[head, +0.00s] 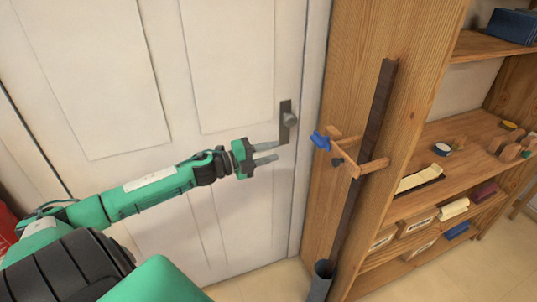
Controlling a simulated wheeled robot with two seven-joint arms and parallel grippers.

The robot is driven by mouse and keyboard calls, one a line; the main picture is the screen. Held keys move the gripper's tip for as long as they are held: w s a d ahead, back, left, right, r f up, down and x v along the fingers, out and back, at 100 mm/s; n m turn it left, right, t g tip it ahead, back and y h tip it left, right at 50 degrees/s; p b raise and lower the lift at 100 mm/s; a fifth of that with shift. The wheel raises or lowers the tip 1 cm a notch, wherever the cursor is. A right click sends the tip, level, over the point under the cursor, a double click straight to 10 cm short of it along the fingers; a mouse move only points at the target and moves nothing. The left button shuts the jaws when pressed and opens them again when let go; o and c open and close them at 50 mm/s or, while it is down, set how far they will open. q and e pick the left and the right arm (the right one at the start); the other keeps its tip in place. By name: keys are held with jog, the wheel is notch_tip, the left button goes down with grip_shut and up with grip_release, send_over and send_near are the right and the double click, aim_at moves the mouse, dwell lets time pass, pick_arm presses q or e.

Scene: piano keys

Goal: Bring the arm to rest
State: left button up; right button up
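My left arm reaches in from the lower left, and my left gripper (277,152) is at its end in front of the white door. Its two grey fingers are apart with nothing between them. They point right, just below the door's knob and dark plate (285,122); I cannot tell whether they touch the door. My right gripper is not in view. No piano keys show.
A wooden shelf unit (345,90) stands right of the white door (235,65). Wooden pegs (373,166) with a blue piece (320,140) stick out from its side, beside a tall dark strip (365,155). A grey tube (321,282) stands below. Shelves hold small items.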

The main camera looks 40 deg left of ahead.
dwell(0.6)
pick_arm(q)
jog(key=s+a+f+n+y, duration=0.1)
jog(key=a+f+n+y, duration=0.25)
jog(key=f, duration=0.65)
jog(key=a+f+n+y, duration=0.3)
jog(key=a+f+n, duration=0.2)
jog(key=f, duration=0.5)
jog(key=s+f+n+g+y, duration=0.25)
jog(key=s+f, duration=0.25)
jog(key=f, duration=0.7)
jog(key=s+f+n+g+y, duration=0.15)
jog(key=s+f+n, duration=0.35)
jog(key=f, duration=0.6)
jog(key=s+d+f+n+g, duration=0.2)
jog(key=s+d+f+g, duration=0.35)
jog(key=s+f, duration=0.7)
jog(key=s+d+f+n+g, duration=0.2)
jog(key=s+d+f, duration=0.8)
jog(key=s, duration=0.4)
jog(key=s+d+f+g, duration=0.1)
jog(key=s+d, duration=0.1)
jog(key=s, duration=0.2)
jog(key=s+d+f+n+g+h, duration=0.1)
jog(key=s+d+f, duration=0.1)
jog(key=s+d, duration=0.1)
jog(key=s+d+f+g, duration=0.1)
jog(key=s+d, duration=0.2)
jog(key=s, duration=0.3)
jog(key=shift+f, duration=0.3)
